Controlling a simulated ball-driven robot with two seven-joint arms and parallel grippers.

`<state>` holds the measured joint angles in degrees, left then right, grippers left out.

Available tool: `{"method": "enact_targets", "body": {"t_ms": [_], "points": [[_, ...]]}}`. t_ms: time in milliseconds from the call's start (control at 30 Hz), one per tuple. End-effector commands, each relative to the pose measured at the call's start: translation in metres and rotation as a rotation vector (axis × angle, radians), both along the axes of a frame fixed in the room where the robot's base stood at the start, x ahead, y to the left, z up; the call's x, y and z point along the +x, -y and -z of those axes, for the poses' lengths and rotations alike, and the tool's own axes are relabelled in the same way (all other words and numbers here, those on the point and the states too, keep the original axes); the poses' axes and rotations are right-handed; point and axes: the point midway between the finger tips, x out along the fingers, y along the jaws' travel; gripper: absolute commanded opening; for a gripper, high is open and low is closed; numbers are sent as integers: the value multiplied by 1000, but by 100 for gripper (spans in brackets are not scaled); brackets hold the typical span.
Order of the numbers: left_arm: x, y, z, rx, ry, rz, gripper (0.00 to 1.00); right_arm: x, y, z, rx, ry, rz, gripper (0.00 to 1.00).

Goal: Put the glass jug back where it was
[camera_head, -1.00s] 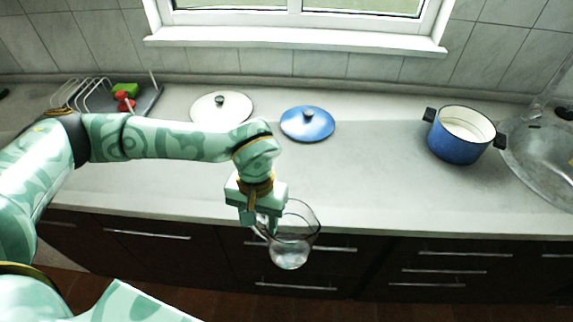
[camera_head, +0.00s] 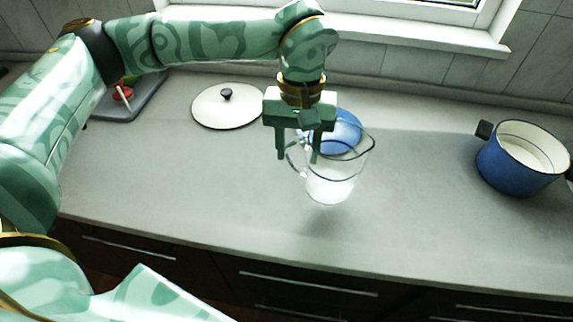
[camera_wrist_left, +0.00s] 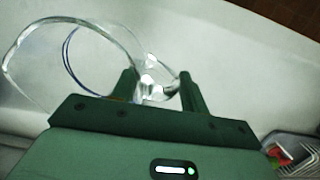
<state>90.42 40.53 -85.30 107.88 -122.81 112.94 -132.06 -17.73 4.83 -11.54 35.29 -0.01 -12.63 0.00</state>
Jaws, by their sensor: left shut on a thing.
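The clear glass jug (camera_head: 332,182) is held upright by its handle in my left gripper (camera_head: 297,157), over the countertop in the head view. A soft shadow lies below it; I cannot tell exactly how far its base is from the counter. In the left wrist view the jug's rim (camera_wrist_left: 22,45) shows at the left, and my left gripper's fingers (camera_wrist_left: 158,85) are shut on the handle. My right gripper is not in view.
A white lid (camera_head: 222,110) lies left of the jug. A blue lid (camera_head: 347,128) lies behind it, partly hidden. A blue pot (camera_head: 510,170) stands at the right. A grey tray (camera_head: 140,98) is at the back left. The front counter (camera_head: 200,190) is clear.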

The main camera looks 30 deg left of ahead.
Motion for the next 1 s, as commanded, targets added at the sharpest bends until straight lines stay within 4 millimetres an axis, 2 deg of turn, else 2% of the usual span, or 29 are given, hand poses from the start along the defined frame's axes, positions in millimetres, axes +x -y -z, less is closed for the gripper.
{"method": "enact_targets", "body": {"t_ms": [33,200,367,433,600,933,967,1000], "points": [[1,-8,13,-1,-6,-3,0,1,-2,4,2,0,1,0],[6,-23,31,-2,0,1,0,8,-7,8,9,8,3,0],[8,-30,39,-1,0,0,0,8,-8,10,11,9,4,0],[8,-36,47,0,-2,-1,0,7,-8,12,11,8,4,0],[8,-34,74,-2,-3,1,0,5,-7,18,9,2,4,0],[8,-34,75,-1,0,2,0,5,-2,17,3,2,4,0],[8,-34,76,1,-1,1,47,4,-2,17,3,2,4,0],[8,-34,76,0,-1,1,58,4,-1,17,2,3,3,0]]}}
